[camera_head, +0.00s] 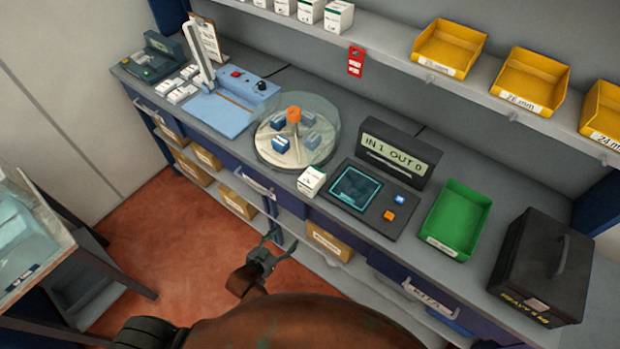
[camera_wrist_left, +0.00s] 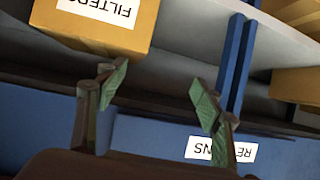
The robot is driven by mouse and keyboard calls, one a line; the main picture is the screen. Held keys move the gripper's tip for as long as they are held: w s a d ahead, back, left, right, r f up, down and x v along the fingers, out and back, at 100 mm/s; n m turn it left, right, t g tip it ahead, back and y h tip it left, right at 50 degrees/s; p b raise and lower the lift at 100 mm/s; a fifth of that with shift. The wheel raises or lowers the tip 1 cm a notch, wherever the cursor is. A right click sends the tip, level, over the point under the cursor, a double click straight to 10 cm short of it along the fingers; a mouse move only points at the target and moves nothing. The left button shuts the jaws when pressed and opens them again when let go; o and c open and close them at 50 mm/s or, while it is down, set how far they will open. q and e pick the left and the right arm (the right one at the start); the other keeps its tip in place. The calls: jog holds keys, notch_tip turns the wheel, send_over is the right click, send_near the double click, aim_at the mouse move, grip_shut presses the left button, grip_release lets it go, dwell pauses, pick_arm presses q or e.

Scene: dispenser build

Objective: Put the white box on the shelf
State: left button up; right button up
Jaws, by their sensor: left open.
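A small white box (camera_head: 311,181) with a dark-marked side stands on the front edge of the bench, between the round clear-covered dispenser and the dark display console. Similar white boxes (camera_head: 338,16) stand in a row on the upper shelf (camera_head: 385,52). My left gripper (camera_head: 268,252) is in front of the bench, below and left of the single white box and apart from it. In the left wrist view my left gripper (camera_wrist_left: 158,95) is open with nothing between its fingers. The white box is not seen in that view. My right gripper is not in view.
Yellow bins (camera_head: 448,47) stand on the shelf's right part. The dispenser (camera_head: 297,130), console (camera_head: 372,197), green tray (camera_head: 457,217) and black case (camera_head: 541,267) crowd the bench. More white boxes (camera_head: 181,92) lie at left. A carton (camera_wrist_left: 98,22) sits near my left gripper.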

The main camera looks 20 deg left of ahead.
aim_at(312, 178)
pick_arm(q)
jog(key=w+d+r+t+h, duration=0.1)
jog(key=d+r, duration=0.1)
jog(key=r, duration=0.7)
jog(key=w+d+r+t+h+p, duration=0.1)
jog(key=r+t, duration=0.1)
jog(key=r, duration=0.7)
jog(key=w+d+r+m+t+h+p, duration=0.1)
jog(key=d+r, duration=0.1)
jog(key=r, duration=0.8)
jog(key=shift+d+t, duration=0.3)
jog(key=shift+d, duration=0.05)
jog(key=x, duration=0.4)
jog(key=r+x, duration=0.1)
jog(key=x, duration=0.1)
jog(key=shift+w, duration=0.4)
jog(key=shift+w+d, duration=0.25)
jog(key=shift+w, duration=0.3)
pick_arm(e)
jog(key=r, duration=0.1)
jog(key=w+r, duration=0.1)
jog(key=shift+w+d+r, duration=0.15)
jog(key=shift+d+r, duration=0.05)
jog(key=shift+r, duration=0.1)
pick_arm(q)
jog(key=shift+c, duration=0.4)
jog(key=c, duration=1.3)
jog(key=shift+c, duration=0.3)
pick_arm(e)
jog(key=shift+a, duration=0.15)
